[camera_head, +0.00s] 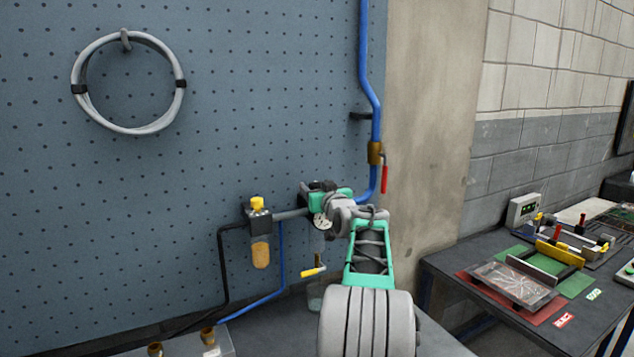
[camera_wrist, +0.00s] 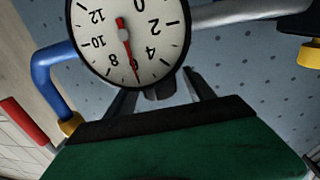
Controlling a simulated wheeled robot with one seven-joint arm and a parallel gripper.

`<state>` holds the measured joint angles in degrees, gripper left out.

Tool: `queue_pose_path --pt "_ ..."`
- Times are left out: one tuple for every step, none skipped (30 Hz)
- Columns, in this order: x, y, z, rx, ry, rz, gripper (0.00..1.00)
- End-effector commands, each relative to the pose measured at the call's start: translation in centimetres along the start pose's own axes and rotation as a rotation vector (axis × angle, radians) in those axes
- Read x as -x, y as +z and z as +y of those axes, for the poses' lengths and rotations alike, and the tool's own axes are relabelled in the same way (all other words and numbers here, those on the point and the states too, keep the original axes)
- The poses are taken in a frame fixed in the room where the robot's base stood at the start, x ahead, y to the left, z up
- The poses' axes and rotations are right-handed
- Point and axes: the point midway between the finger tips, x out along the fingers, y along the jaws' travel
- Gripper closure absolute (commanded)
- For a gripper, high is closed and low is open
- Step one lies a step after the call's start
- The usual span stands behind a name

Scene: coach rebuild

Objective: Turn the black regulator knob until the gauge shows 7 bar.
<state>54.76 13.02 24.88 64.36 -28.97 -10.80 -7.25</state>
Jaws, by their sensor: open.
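The round white gauge (camera_wrist: 158,60) fills the top of the wrist view, its dial appearing upside down. Its red needle (camera_wrist: 127,48) points close to the 6 mark. My gripper (camera_wrist: 160,82) is open just below the gauge in that view, a dark finger on either side. A dark part between the fingers looks like the black knob (camera_wrist: 158,92); I cannot tell whether the fingers touch it. In the head view my gripper (camera_head: 313,189) is at the regulator, hiding the knob. The gauge (camera_head: 322,221) is partly visible there behind my arm.
A filter with a yellow top (camera_head: 257,203) hangs left of the regulator. A blue pipe (camera_head: 367,85) with a red-handled valve (camera_head: 384,178) runs at the right. A yellow lever (camera_head: 312,271) is below. A dark bench (camera_head: 455,262) holds parts at the right.

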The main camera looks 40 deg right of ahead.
Motion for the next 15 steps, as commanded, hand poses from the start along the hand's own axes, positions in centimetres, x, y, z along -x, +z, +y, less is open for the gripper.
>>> queue_pose_path --pt "-0.21 -0.04 0.03 0.0 0.0 0.0 0.37" --pt "-0.26 -0.02 0.05 0.0 0.001 0.0 0.37" --pt "-0.28 0.01 0.08 0.0 0.001 0.0 0.37" --pt "-0.27 0.03 0.1 0.0 0.002 0.0 0.37" --pt "-0.25 0.04 0.12 0.0 0.002 0.0 0.37" --pt "-0.24 0.05 0.14 0.0 0.002 0.0 0.37" --pt "-0.23 0.06 0.18 0.0 0.003 0.0 0.37" --pt "-0.22 0.06 0.23 0.0 0.003 0.0 0.38" --pt "-0.21 0.06 0.25 0.0 0.003 0.0 0.42" --pt "-0.21 0.05 0.25 0.0 0.004 0.0 0.44" --pt "-0.21 0.05 0.25 0.0 0.004 0.0 0.46" --pt "-0.2 0.05 0.25 0.0 0.004 0.0 0.5" --pt "-0.2 0.06 0.25 0.0 0.003 0.0 0.52" --pt "-0.2 0.05 0.24 0.0 0.003 0.0 0.55" --pt "-0.2 0.05 0.24 0.0 0.003 0.0 0.58"
